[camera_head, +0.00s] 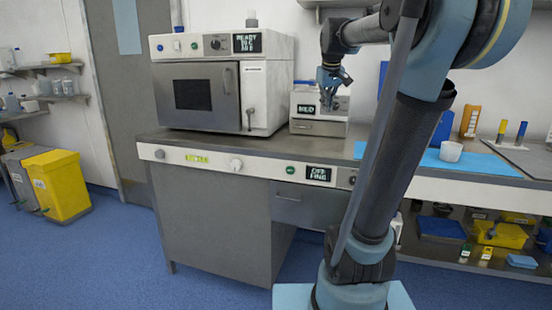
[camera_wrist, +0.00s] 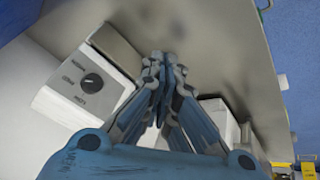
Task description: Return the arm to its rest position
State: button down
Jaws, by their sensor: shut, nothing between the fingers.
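My arm rises from its blue base in the front right of the head view and bends over the table. My gripper (camera_head: 328,98) hangs at the arm's end, in front of the small white device with a "MED" display (camera_head: 305,109), above the grey table top (camera_head: 365,142). The wrist view shows my gripper (camera_wrist: 166,62) with its fingertips together and nothing between them. The small device's dial face (camera_wrist: 88,82) is left of the fingers there. I cannot tell the exact gap between gripper and device.
A white oven-like machine (camera_head: 275,84) stands left of the gripper. A white cup (camera_head: 451,151) sits on a blue mat (camera_head: 480,162) at the right, near an orange bottle (camera_head: 470,121). A yellow bin (camera_head: 62,187) stands on the floor at the left. The floor in front is clear.

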jog(key=s+f+m+g, duration=0.3)
jog(key=s+f+m, duration=0.1)
jog(key=s+f, duration=2.7)
jog(key=shift+s+f, duration=0.3)
jog(key=shift+f, duration=0.2)
jog(key=shift+w+f, duration=0.2)
jog(key=shift+w, duration=0.25)
jog(key=c, duration=2)
grip_release()
jog(key=shift+o, duration=0.2)
jog(key=shift+d, duration=0.1)
